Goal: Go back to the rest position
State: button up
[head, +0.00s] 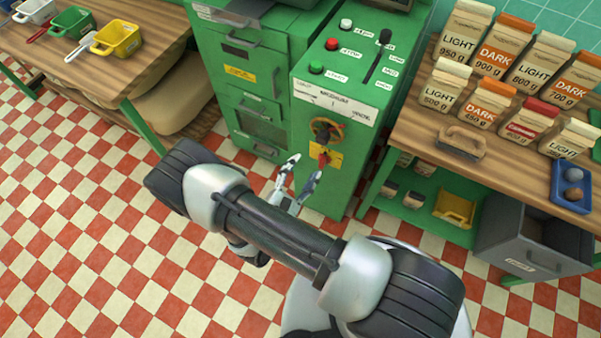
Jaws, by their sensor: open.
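My gripper (297,188) is open and looks empty. It is in the middle of the head view, in front of the green machine (345,120). Its fingertips point up toward the lower front of the machine, below a round brass-coloured handwheel (326,130) and near a red part (323,159) on a yellow plate. I cannot tell whether a fingertip touches the machine. My arm crosses the lower middle of the view and hides part of the floor.
A wooden counter (410,140) on the right holds several labelled bags (505,45) and a blue tray (570,187). A grey bin (530,236) stands below. A wooden table (150,75) at left holds small coloured pans (116,38). The checkered floor (90,220) at left is clear.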

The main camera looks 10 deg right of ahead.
jog(key=shift+s+a, duration=0.3)
jog(key=shift+s, duration=0.1)
jog(key=shift+r, duration=0.1)
jog(key=s+d+r+m+g, duration=0.2)
jog(key=d+r+m+g, duration=0.25)
jog(key=r, duration=0.25)
jog(key=s+d+r+m+g+h, duration=0.1)
jog(key=s+d+r+m+g, duration=0.15)
jog(key=r+m+g, duration=0.35)
jog(key=s+d+r+m+g, duration=0.1)
jog(key=d+r+m+g, duration=0.3)
jog(key=r, duration=0.4)
jog(key=s+a+r+m+t+y, duration=0.3)
jog(key=s+r+m+t+y, duration=0.2)
jog(key=s+r+y, duration=0.5)
notch_tip(320, 180, up, 4)
jog(key=m+y, duration=0.1)
jog(key=m, duration=0.1)
jog(key=shift+s+a+m+y, duration=0.15)
jog(key=shift+s+m+y, duration=0.2)
jog(key=shift+y, duration=0.05)
